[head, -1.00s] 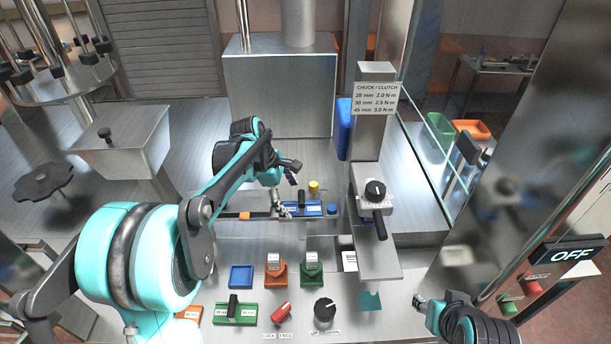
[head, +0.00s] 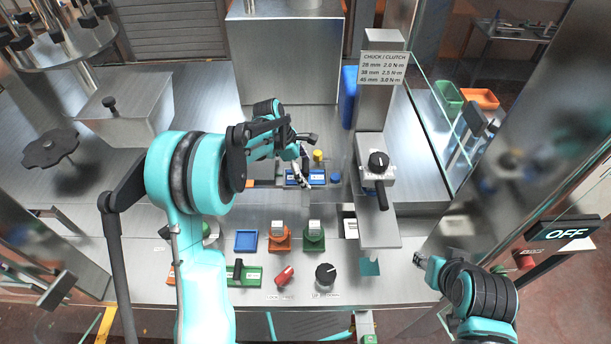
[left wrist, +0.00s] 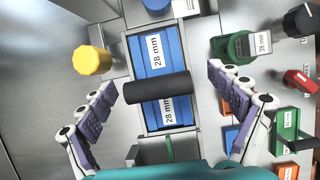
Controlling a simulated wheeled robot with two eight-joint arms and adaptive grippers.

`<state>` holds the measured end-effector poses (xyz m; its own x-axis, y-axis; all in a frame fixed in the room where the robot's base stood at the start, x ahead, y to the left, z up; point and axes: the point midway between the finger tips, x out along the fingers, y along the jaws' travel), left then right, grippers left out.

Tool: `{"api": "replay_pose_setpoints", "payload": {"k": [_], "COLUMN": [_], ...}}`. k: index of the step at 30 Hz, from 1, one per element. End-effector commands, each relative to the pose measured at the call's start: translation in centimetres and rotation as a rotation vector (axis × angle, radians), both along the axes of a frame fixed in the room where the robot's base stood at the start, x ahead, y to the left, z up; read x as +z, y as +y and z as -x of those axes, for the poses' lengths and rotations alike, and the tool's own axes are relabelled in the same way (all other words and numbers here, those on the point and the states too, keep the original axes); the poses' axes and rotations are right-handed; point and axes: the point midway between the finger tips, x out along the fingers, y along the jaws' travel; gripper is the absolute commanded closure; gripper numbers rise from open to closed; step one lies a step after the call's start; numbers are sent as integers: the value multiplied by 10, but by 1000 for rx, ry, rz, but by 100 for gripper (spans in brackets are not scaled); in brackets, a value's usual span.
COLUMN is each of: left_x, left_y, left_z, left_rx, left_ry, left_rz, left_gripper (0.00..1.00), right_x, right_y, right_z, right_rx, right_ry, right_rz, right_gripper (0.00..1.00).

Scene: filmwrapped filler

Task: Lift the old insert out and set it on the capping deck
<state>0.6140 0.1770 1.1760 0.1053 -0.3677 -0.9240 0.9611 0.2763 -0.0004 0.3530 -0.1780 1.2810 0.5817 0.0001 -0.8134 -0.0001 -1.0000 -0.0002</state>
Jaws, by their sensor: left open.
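The blue insert (left wrist: 149,53) is marked 28 mm twice and has a black bar handle (left wrist: 158,88) across its middle. It sits in a metal-edged slot; in the head view this blue insert (head: 318,180) is partly behind my gripper. My left gripper (left wrist: 163,87) is open, with one finger pad to each side of the handle and gaps between. The left gripper (head: 303,163) also shows in the head view, over the insert. My right gripper (head: 420,262) is low at right, away from the insert; its jaws are too small to read. No surface is labelled capping deck.
A yellow knob (left wrist: 92,60) stands close by the left finger. A chuck post (head: 378,175) rises right of the insert. In front are a blue tray (head: 246,240), orange (head: 279,240) and green (head: 314,239) holders, a red knob (head: 285,275) and a black dial (head: 325,273).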

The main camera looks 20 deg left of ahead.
Motion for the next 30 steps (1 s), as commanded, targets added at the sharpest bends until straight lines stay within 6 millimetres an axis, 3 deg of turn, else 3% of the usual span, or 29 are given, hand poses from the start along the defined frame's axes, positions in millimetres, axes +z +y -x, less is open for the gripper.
{"api": "replay_pose_setpoints", "payload": {"k": [3, 9, 10, 23, 30], "left_x": [0, 0, 0, 6, 50], "left_y": [0, 0, 0, 0, 0], "left_z": [0, 0, 0, 0, 0], "left_rx": [0, 0, 0, -1, 0], "left_ry": [0, 0, 0, 0, 0], "left_rz": [0, 0, 0, 0, 0], "left_gripper": [11, 63, 65, 67, 68], "right_x": [0, 0, 0, 0, -1], "right_y": [0, 0, 0, 0, 0], "right_z": [0, 0, 0, 0, 0], "right_rx": [0, 0, 0, 0, 0], "right_ry": [0, 0, 0, 0, 0], "right_rz": [0, 0, 0, 0, 0], "right_gripper": [60, 60, 60, 60, 60]}}
